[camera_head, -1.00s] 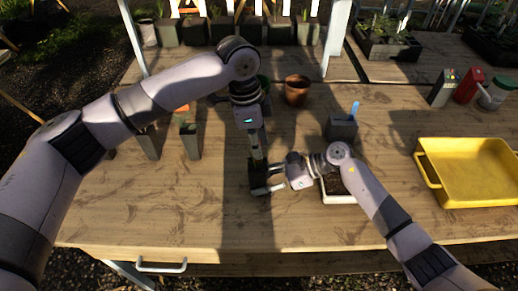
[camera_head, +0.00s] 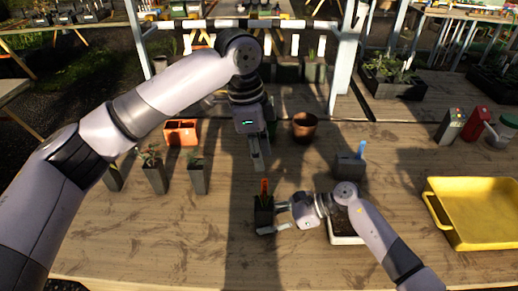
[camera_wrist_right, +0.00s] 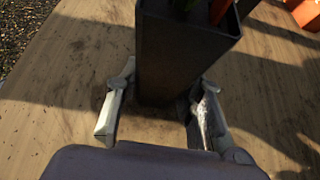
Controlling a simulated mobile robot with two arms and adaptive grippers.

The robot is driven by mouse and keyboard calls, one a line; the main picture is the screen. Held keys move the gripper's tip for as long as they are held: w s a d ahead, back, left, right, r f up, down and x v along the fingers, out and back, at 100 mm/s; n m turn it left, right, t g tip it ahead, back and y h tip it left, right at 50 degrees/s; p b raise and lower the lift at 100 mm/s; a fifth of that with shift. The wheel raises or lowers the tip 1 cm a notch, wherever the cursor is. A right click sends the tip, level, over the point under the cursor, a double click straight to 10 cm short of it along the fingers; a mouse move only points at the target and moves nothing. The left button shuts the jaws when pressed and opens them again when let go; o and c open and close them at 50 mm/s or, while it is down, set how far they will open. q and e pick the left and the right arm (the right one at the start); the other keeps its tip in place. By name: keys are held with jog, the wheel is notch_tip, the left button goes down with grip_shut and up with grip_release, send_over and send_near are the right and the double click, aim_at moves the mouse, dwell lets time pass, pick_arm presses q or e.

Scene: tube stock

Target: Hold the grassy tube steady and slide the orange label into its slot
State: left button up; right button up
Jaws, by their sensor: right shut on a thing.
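A dark square tube (camera_head: 263,217) stands upright on the bench, and it fills the middle of the right wrist view (camera_wrist_right: 180,55). An orange label (camera_head: 264,187) stands upright in its top; its orange edge shows at the tube's mouth in the wrist view (camera_wrist_right: 218,9), beside a bit of green. How deep the label sits is hidden. My right gripper (camera_head: 266,216) is shut on the tube, one finger on each side. My left gripper (camera_head: 260,164) is above and behind the tube, apart from the label, fingers pointing down. It holds nothing visible; its finger gap is unclear.
Several plant tubes (camera_head: 198,178) stand at left near an orange container (camera_head: 181,132). A terracotta pot (camera_head: 304,127) and a grey block with a blue label (camera_head: 361,149) are behind. A white tray (camera_head: 346,240) lies beside my right arm; a yellow tray (camera_head: 433,212) is at right. The bench's front left is clear.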

jog(key=o, duration=0.9)
jog(key=shift+o, duration=0.2)
jog(key=v, duration=1.2)
